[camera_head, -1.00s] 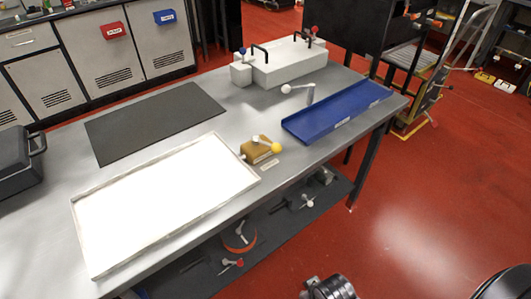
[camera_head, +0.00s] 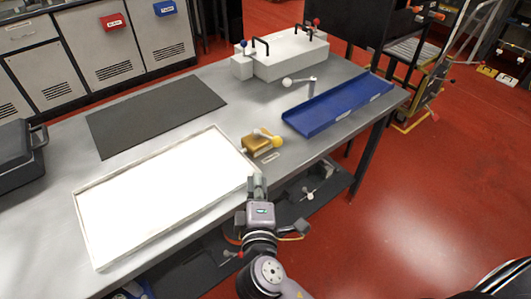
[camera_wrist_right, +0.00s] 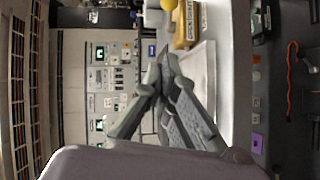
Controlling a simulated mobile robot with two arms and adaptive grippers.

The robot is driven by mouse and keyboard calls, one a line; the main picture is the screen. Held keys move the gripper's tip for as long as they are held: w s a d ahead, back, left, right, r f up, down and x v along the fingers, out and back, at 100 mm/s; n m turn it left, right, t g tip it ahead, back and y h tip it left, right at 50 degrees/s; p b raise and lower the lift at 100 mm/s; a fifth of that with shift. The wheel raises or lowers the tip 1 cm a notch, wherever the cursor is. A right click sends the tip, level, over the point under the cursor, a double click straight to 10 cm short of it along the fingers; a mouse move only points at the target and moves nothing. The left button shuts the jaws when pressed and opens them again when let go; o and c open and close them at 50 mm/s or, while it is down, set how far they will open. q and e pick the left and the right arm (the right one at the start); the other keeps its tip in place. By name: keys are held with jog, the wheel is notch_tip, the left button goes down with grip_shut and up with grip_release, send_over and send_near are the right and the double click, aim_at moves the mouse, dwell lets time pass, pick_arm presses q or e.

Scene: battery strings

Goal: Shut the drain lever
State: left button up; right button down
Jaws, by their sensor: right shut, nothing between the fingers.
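A brass block (camera_head: 256,144) with a lever ending in a yellow ball (camera_head: 277,140) sits near the table's front edge, right of the white tray; a small label lies in front of it. The lever slants toward the right. The block also shows at the top of the right wrist view (camera_wrist_right: 181,30), with the yellow ball (camera_wrist_right: 168,4) beside it. My right gripper (camera_head: 257,181) is shut and empty at the table's front edge, in front of the block and apart from it. Its fingers meet in the wrist view (camera_wrist_right: 164,68). My left gripper is out of view.
The white tray (camera_head: 85,228) lies left of the gripper. A blue tray (camera_head: 335,108) and a grey ball-ended lever (camera_head: 299,81) are farther right and back. A white box (camera_head: 290,62) with black handles stands behind. A lower shelf (camera_head: 330,186) holds small items.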

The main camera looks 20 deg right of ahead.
jog(key=b, duration=0.2)
send_near(268, 137)
jog(key=w+a, duration=0.1)
jog(key=w+a+r, duration=0.1)
jog(key=a, duration=0.1)
jog(key=shift+w+a, duration=0.1)
jog(key=shift+w+d+f, duration=0.15)
jog(key=shift+w+d, duration=0.1)
jog(key=shift+d, duration=0.35)
jog(key=shift+w+d+f, duration=0.15)
jog(key=shift+w+d, duration=0.1)
jog(key=shift+d, duration=0.3)
jog(key=shift+w+d, duration=0.25)
jog(key=shift+d, duration=0.25)
jog(key=shift+d, duration=0.1)
jog(key=shift+d+n+y, duration=0.1)
jog(key=shift+n+y, duration=0.2)
jog(key=shift+d+p, duration=0.15)
jog(key=shift+p, duration=0.15)
